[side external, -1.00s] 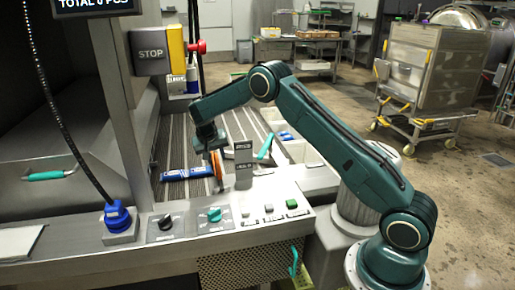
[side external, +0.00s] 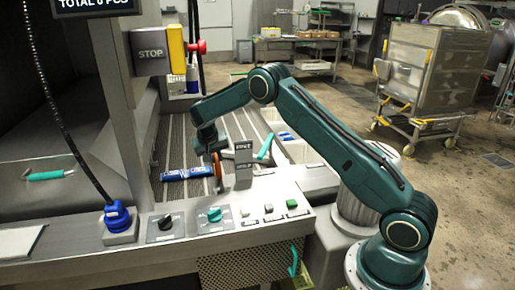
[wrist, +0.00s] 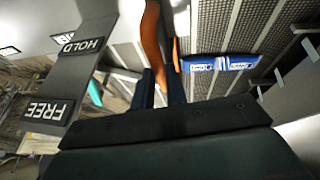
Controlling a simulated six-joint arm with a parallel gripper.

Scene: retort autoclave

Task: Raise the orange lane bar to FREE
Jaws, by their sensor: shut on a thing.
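The orange lane bar (side external: 218,170) stands over the ribbed lane bed beside a grey label plate (side external: 243,162). In the wrist view the orange bar (wrist: 153,42) runs down between my fingers. My gripper (side external: 214,153) is shut on the bar near its upper part; its dark fingers also show in the wrist view (wrist: 160,88). The plate carries a HOLD label (wrist: 80,46) and a FREE label (wrist: 47,108) to the left of the bar in the wrist view. The exact finger contact is partly hidden in the side view.
A blue packet (side external: 188,173) lies on the ribbed bed close to the bar. A teal-handled tool (side external: 265,147) lies to the right of the plate. The control panel (side external: 190,222) with knobs and buttons is in front. A STOP box (side external: 151,53) stands at the back left.

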